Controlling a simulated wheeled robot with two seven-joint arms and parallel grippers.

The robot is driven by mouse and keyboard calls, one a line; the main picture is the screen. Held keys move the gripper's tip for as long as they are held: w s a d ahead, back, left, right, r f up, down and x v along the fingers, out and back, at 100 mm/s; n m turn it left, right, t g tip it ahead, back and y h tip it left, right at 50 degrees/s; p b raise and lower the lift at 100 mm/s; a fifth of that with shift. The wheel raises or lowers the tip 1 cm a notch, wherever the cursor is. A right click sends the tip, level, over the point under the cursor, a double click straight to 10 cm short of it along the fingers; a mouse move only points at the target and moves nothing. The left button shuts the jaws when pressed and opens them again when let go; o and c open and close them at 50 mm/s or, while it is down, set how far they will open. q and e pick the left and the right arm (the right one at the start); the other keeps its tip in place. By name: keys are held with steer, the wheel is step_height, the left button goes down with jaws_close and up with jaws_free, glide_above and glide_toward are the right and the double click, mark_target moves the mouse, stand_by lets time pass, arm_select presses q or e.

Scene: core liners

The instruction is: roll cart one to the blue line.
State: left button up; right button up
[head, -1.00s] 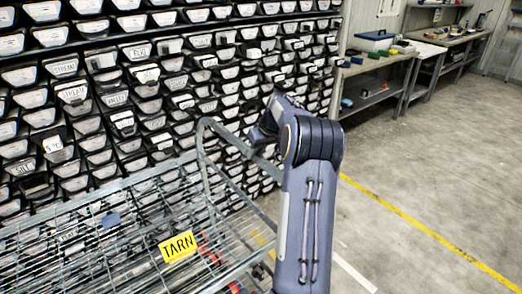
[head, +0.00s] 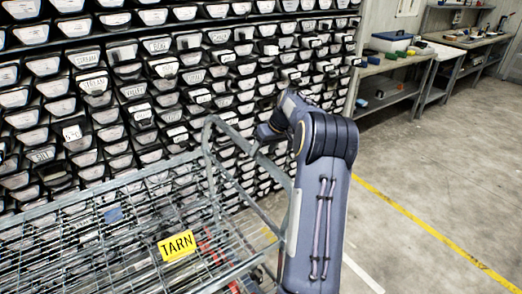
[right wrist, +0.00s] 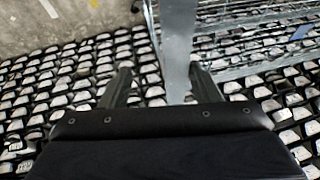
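A grey wire-mesh cart (head: 130,185) with a tubular handle frame (head: 213,150) stands at the lower left of the head view. A yellow label reading TARN (head: 176,246) is on it; no cart number shows. My right gripper (head: 270,132) is at the handle frame. In the right wrist view, the fingers of my right gripper (right wrist: 162,85) are apart, with a grey cart bar (right wrist: 178,45) between them, nearer the right finger. A gap shows beside the left finger; contact on the right is unclear. My left gripper is out of view. No blue line is visible.
A wall rack of labelled black bins (head: 165,70) stands close behind the cart. Workbenches (head: 395,72) line the back right. A yellow floor line (head: 430,230) and a short white line (head: 362,272) cross the open concrete floor at right.

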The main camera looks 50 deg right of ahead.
steer(key=shift+s+d+f, duration=0.15)
steer(key=shift+s+d, duration=0.4)
steer(key=shift+d, duration=0.05)
steer(key=shift+w+a, duration=0.1)
steer(key=shift+a, duration=0.05)
steer(key=v, duration=0.7)
steer(key=shift+r+b, duration=0.3)
steer(key=shift+r, duration=0.1)
